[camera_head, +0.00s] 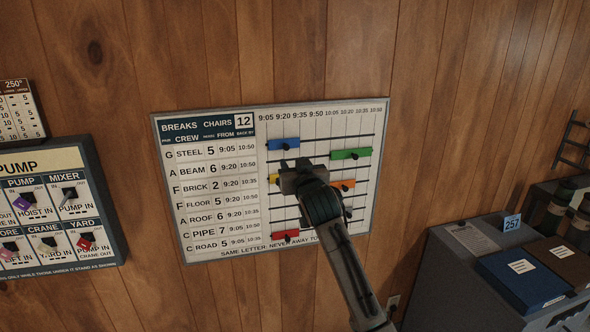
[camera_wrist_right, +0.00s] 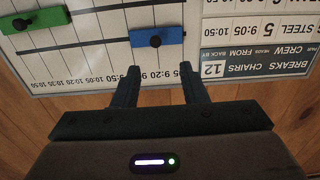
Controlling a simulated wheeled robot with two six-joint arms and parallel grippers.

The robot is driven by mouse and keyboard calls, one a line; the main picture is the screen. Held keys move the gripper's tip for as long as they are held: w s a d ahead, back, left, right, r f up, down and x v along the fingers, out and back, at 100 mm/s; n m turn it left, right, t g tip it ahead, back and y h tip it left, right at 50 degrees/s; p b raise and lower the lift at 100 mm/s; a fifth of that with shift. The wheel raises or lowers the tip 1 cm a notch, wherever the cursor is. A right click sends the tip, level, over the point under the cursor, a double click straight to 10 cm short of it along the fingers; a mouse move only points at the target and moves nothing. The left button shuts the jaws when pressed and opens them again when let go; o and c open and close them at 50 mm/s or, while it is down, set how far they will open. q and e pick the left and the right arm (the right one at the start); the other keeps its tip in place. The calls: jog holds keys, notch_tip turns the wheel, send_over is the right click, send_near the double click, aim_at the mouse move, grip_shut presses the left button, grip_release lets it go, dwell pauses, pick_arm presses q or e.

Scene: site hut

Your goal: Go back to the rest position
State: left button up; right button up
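My right gripper (camera_head: 300,172) is in front of the breaks board (camera_head: 215,220), over the slider rows. In the right wrist view its two fingers (camera_wrist_right: 160,85) stand apart with nothing between them. They point towards the board, which appears upside down there. A blue slider (camera_head: 283,144) is just above the gripper in the head view; it also shows beyond the fingers in the wrist view (camera_wrist_right: 175,36), apart from them. My right arm hides part of the lower rows. My left gripper is in neither view.
Green (camera_head: 351,154), orange (camera_head: 348,184) and red (camera_head: 285,237) sliders sit on the board's rails. A pump panel (camera_head: 40,165) hangs at left. A grey cabinet (camera_head: 450,275) at right bears a blue binder (camera_head: 522,278) and a brown one. Bare wood wall surrounds the board.

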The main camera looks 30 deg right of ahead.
jog(key=shift+f, duration=0.1)
dwell(0.4)
notch_tip(320, 180, down, 41)
jog(key=s+n+g+y, duration=0.2)
jog(key=s+g, duration=0.1)
jog(key=g, duration=0.3)
jog(key=s+f+g+b, duration=0.1)
jog(key=s+f, duration=0.4)
jog(key=f, duration=0.4)
jog(key=s+f+g, duration=0.2)
jog(key=s+f, duration=0.2)
jog(key=f, duration=0.4)
jog(key=s+a+f+g, duration=0.2)
jog(key=s+f+g, duration=0.2)
jog(key=s+f, duration=1.9)
jog(key=s+a+f+g, duration=0.1)
jog(key=s+f, duration=0.2)
jog(key=s, duration=1.1)
jog(key=s+a+f+n+g+y+b, duration=0.1)
jog(key=s+f+g, duration=0.1)
jog(key=s, duration=1.2)
jog(key=shift+a+f, duration=0.4)
jog(key=shift+f, duration=0.15)
